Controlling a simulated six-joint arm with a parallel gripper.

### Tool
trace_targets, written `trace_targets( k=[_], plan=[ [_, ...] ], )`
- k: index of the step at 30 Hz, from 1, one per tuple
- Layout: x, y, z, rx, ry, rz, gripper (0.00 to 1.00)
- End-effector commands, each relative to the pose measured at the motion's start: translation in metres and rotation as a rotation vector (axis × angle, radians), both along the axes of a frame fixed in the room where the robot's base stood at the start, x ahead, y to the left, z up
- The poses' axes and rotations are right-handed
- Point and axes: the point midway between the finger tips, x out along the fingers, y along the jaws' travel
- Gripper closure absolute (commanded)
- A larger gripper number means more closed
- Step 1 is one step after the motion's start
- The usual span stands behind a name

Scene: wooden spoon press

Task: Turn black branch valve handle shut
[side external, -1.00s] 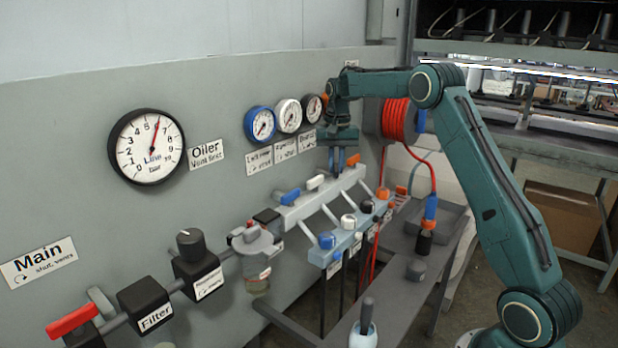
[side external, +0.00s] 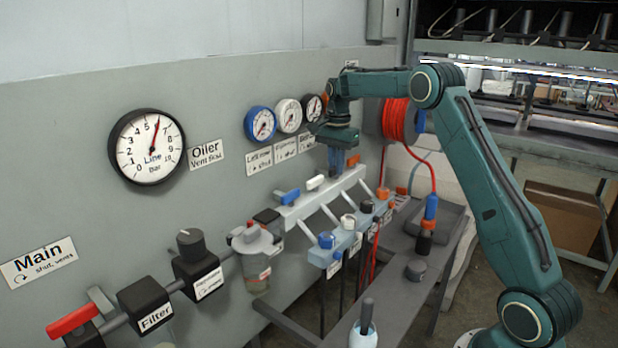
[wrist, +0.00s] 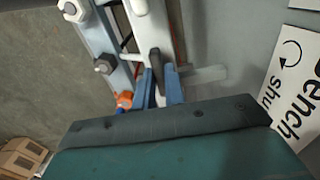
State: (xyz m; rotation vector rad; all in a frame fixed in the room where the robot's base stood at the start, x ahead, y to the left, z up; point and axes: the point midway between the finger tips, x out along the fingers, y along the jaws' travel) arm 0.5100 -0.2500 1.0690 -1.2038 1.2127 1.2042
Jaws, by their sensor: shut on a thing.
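The black branch valve handle (wrist: 156,62) stands between my gripper's two blue fingers in the wrist view, at the branch manifold (wrist: 112,20). My gripper (wrist: 161,88) is shut on this handle, near its lower end in the picture. In the side external view my gripper (side external: 337,166) points down at the far part of the grey manifold bar (side external: 325,197). The black handle is hidden there behind the fingers. The blue handle (side external: 290,197) and white handle (side external: 315,182) sit nearer on the same bar.
Blue, white and black gauges (side external: 312,108) and label plates are on the wall close behind my gripper. A red hose reel (side external: 398,120) hangs to the right. Outlet fittings (side external: 348,221) stick out in front of the manifold. A grey bench (side external: 395,275) stands below.

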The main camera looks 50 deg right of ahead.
Motion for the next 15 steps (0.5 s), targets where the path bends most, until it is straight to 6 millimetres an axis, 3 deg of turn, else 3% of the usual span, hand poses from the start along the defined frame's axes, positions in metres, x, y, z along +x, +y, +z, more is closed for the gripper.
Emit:
trace_targets(
  k=[11, 12, 15],
  plan=[
    [0.0004, -0.0013, 0.0011, -0.003, -0.004, -0.013, 1.00],
    [0.0004, -0.0013, 0.0011, -0.003, -0.004, -0.013, 0.86],
    [0.0003, -0.0011, 0.0010, -0.002, -0.003, -0.012, 0.67]
  ],
)
